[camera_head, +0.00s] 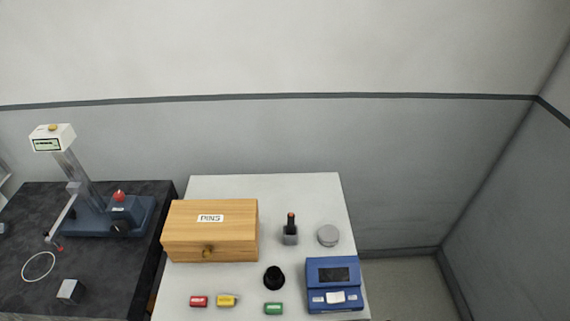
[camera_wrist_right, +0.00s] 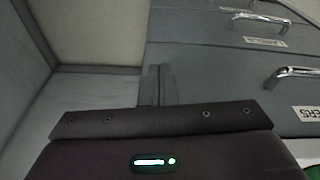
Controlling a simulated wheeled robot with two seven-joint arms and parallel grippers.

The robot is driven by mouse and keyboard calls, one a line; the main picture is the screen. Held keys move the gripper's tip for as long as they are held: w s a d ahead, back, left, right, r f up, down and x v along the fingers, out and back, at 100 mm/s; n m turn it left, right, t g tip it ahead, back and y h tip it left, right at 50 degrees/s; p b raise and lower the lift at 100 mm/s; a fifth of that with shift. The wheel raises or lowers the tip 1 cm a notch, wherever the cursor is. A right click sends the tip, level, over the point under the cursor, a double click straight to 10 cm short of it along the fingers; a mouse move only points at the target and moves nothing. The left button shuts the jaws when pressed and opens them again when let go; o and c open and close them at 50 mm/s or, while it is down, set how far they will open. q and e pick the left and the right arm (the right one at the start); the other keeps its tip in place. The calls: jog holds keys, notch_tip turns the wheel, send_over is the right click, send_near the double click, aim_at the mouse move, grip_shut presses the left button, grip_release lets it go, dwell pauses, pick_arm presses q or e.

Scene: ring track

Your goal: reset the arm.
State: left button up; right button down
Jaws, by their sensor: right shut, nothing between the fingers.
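My right gripper (camera_wrist_right: 159,72) shows in the right wrist view, with its two grey fingers pressed together and nothing between them. It points toward a grey floor and wall area, beside a grey drawer cabinet (camera_wrist_right: 220,75). Neither arm shows in the head view, and my left gripper is not in view.
In the head view, a white table (camera_head: 265,184) holds a wooden PINS box (camera_head: 232,235), a blue device (camera_head: 333,272) and small items. A dark bench (camera_head: 100,296) carries a stand (camera_head: 85,185). The cabinet has protruding metal handles (camera_wrist_right: 291,74).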

jog(key=s+d+f+b, duration=0.15)
jog(key=s+f, duration=0.25)
jog(key=f, duration=0.6)
jog(key=s+f+b, duration=0.2)
jog(key=s+f, duration=0.2)
jog(key=f, duration=0.5)
jog(key=s+d+f+g+b, duration=0.1)
jog(key=s+f+b, duration=0.3)
jog(key=s+f, duration=0.9)
jog(key=shift+s+d+f+g, duration=0.3)
jog(key=shift+s+d+f, duration=0.1)
jog(key=shift+d, duration=0.3)
